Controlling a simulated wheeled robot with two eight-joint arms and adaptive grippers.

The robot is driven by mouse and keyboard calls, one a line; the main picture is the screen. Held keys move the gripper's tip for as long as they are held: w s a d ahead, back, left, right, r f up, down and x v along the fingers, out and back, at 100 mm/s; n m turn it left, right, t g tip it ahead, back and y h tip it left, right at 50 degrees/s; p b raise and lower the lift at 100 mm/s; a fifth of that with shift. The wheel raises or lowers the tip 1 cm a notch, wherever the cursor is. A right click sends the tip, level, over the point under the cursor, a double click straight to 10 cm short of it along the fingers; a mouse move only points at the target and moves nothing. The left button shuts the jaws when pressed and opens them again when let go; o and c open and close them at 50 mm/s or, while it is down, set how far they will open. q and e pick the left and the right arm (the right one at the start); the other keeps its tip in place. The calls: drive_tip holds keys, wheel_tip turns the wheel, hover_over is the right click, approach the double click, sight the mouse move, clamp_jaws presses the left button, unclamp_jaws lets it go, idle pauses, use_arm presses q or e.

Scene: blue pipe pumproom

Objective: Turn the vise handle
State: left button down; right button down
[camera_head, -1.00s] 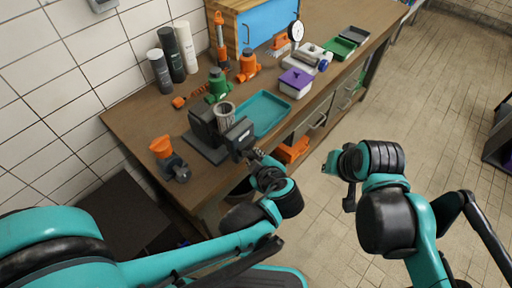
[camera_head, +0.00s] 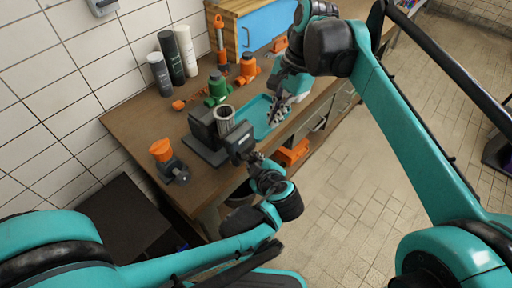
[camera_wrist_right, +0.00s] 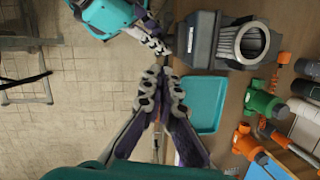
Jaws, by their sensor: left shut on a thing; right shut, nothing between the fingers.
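My left gripper (camera_head: 254,160) is shut at the front end of the vise, where the handle is; the fingers mostly hide the handle. In the right wrist view the left gripper (camera_wrist_right: 158,44) reaches the front of the vise (camera_wrist_right: 204,40) from the left. My right gripper (camera_head: 277,112) is shut and empty above the teal tray, beside the vise. Its closed fingers (camera_wrist_right: 162,78) show in the right wrist view, apart from the vise.
The teal tray (camera_head: 259,128) lies beside the vise. A green jack (camera_head: 217,90), orange jack (camera_head: 248,70) and dark bottles (camera_head: 170,58) stand behind. An orange-topped tool (camera_head: 165,158) is left of the vise. Open floor (camera_head: 350,190) lies right of the bench.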

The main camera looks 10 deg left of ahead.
use_arm(q)
drive_tip(key=shift+w+a+r, duration=0.1)
drive_tip(key=shift+a, duration=0.1)
use_arm(e)
approach(252, 159)
wheel_tip(252, 159, down, 3)
drive_tip(key=w+d, duration=0.1)
drive_tip(key=w, duration=0.1)
drive_tip(key=shift+s+a+f, duration=0.85)
drive_tip(key=shift+s+f, duration=0.05)
drive_tip(key=shift+f, duration=0.05)
drive_tip(key=shift+s+a+f, duration=0.2)
drive_tip(key=shift+s+a, duration=0.05)
drive_tip(key=shift+a, duration=0.05)
